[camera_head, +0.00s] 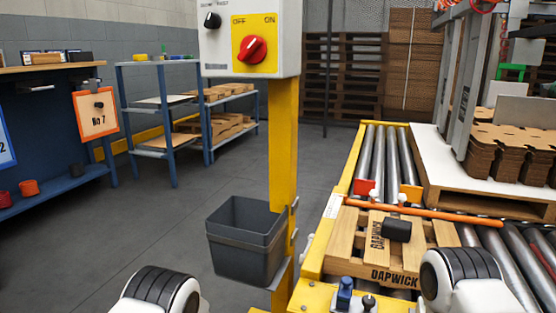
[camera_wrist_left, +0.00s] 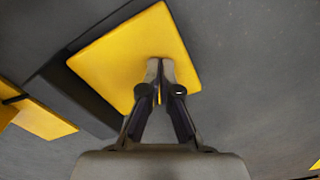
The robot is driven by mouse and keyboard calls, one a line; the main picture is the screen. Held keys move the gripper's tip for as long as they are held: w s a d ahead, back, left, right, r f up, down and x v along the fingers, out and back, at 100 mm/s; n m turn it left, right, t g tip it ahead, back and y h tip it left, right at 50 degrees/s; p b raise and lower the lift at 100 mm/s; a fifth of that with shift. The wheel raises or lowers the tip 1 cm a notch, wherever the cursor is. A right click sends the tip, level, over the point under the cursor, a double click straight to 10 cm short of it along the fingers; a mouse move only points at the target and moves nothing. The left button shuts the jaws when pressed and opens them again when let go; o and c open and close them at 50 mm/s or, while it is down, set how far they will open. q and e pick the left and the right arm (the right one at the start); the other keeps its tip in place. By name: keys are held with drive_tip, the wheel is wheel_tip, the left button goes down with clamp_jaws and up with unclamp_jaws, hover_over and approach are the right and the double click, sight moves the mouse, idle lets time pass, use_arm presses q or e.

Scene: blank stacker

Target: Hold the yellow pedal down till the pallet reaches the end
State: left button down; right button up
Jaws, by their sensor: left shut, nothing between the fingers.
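The yellow pedal (camera_wrist_left: 115,55) is a flat square plate at the top of the left wrist view, beside a dark base. My left gripper (camera_wrist_left: 159,65) is shut and empty. Its fingertips overlap the pedal near its lower right part; I cannot tell if they press on it. The pedal does not show in the head view. A wooden pallet (camera_head: 350,247) marked DAPWICK lies on the roller conveyor (camera_head: 366,150), just in front of an orange bar (camera_head: 425,211). My right arm shows at the lower right, but its gripper is not visible.
A yellow post (camera_head: 284,150) carries a switch box (camera_head: 222,40) with a red knob and a grey bin (camera_head: 246,240). A second pallet (camera_head: 470,197) with cardboard stacks stands at the right. A blue shelf (camera_head: 160,110) is at the back left. The grey floor between is clear.

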use_arm(q)
wheel_tip(320, 180, up, 9)
drive_tip(key=p, duration=0.7)
drive_tip(key=shift+p, duration=0.35)
